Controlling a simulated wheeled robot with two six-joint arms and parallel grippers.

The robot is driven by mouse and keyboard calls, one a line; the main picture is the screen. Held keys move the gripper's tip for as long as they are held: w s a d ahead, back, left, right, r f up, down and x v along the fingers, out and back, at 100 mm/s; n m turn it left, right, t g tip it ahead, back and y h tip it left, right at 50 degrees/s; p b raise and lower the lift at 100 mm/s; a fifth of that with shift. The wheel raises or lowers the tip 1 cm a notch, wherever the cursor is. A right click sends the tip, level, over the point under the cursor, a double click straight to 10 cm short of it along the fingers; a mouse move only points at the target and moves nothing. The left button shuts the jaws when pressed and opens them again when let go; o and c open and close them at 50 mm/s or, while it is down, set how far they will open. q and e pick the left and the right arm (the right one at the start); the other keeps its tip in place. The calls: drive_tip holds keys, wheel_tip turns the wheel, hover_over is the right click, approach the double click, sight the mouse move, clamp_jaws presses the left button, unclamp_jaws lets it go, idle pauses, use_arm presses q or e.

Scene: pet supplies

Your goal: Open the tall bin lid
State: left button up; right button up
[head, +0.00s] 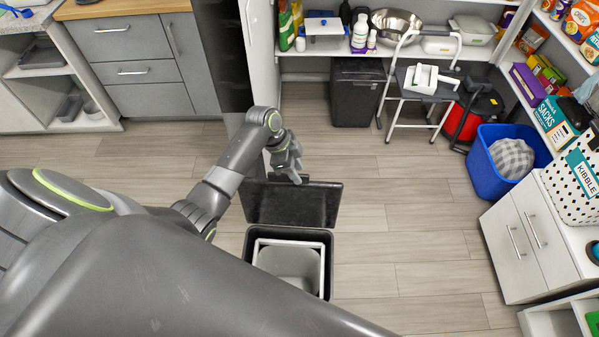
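A tall black bin (248,243) stands on the floor in the lower middle of the head view. Its black lid (292,204) is raised on the far side, so the bin's mouth is open. A white-rimmed grey inner bucket (322,262) shows inside. My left gripper (296,173) is beside the lid's top edge, towards its middle; I cannot tell whether it touches the lid. Its fingers are small and seen from above, so their opening is unclear. My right gripper is not in view.
Behind stand another dark bin (357,92), a step stool (414,98) and a red-and-black vacuum (475,110). The floor right of the open bin is clear.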

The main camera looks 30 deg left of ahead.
use_arm(q)
drive_tip(key=shift+x, duration=1.35)
clamp_jaws()
